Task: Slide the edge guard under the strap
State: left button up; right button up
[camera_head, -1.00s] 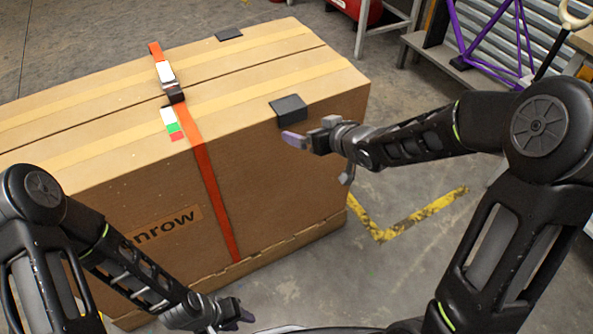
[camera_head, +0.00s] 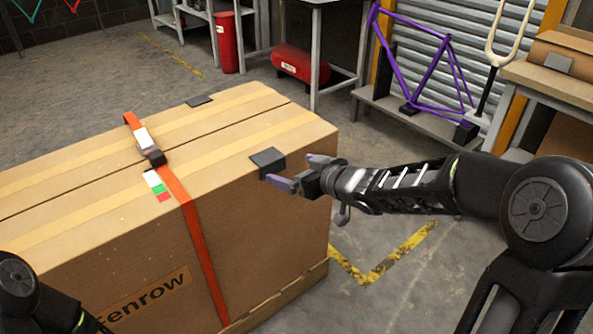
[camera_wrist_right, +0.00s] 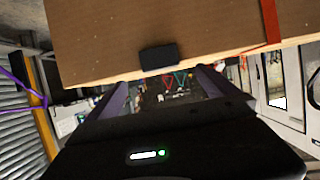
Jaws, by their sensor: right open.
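A dark edge guard (camera_head: 267,161) sits on the near top edge of the large cardboard box, right of the orange strap (camera_head: 195,240). The strap crosses the top and runs down the near side, with a buckle (camera_head: 151,156) on top. My right gripper (camera_head: 299,173) is open and empty, just to the right of the guard. In the right wrist view the guard (camera_wrist_right: 158,56) lies ahead, between the lines of the two spread fingers (camera_wrist_right: 165,85). I cannot tell whether a fingertip touches it. My left gripper is out of view; only part of its arm shows at the lower left.
The cardboard box (camera_head: 90,225) stands on a pallet. A second dark guard (camera_head: 199,101) is on its far edge. A purple bicycle frame (camera_head: 428,70) and a workbench (camera_head: 560,85) are at the right. Floor with yellow marking (camera_head: 372,275) is open beside the box.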

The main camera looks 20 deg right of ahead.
aim_at(274, 164)
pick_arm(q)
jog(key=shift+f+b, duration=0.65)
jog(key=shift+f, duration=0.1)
pick_arm(e)
jog(key=x, duration=0.7)
jog(key=shift+w+f, duration=0.15)
jog(key=shift+w, duration=0.05)
